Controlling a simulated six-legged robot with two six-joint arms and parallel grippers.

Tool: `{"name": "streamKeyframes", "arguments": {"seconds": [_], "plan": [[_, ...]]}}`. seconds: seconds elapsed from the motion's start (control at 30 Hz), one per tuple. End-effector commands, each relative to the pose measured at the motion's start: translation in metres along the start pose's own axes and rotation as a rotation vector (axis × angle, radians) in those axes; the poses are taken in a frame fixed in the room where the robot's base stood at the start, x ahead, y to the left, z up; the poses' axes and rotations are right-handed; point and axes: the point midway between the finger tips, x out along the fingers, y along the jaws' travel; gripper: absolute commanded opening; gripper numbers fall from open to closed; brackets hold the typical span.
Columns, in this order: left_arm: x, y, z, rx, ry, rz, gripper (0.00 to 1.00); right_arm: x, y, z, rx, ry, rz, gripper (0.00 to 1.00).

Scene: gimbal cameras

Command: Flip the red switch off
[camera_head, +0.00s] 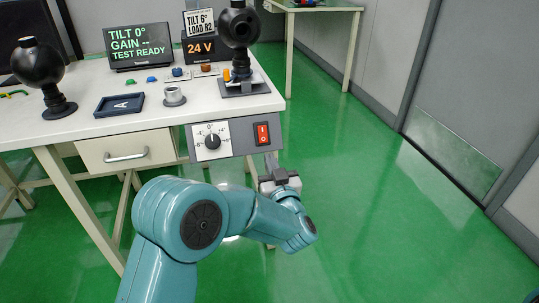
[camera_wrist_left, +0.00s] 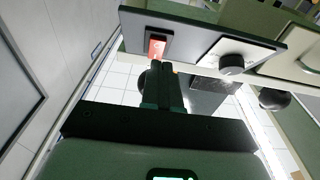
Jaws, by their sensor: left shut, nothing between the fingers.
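The red switch (camera_head: 262,134) is a rocker in a black frame on the grey panel (camera_head: 236,134) at the front of the white bench. Its face carries white marks. In the left wrist view the red switch (camera_wrist_left: 156,47) shows just beyond the fingertips. My left gripper (camera_head: 271,160) is shut and empty, just below the panel and the switch in the head view. In the left wrist view the shut left gripper (camera_wrist_left: 160,68) points at the lower part of the switch. I cannot tell whether the tips touch it. My right gripper is not in view.
A black dial (camera_head: 212,141) on a white plate sits left of the switch. The bench (camera_head: 200,110) holds a dark tray (camera_head: 119,105), a small grey cup (camera_head: 174,96), black gimbal cameras (camera_head: 239,28) and display screens. Green floor is clear to the right.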

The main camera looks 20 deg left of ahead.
Motion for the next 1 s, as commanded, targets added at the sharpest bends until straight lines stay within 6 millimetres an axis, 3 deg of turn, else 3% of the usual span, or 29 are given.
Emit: {"name": "streamKeyframes", "arguments": {"seconds": [0.4,1.0], "plan": [[-0.063,0.0,0.021,0.0,-0.002,0.001,0.0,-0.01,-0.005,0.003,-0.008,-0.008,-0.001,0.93],[-0.073,0.0,0.023,-0.001,0.0,-0.001,0.0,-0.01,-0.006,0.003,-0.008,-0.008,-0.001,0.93]]}}
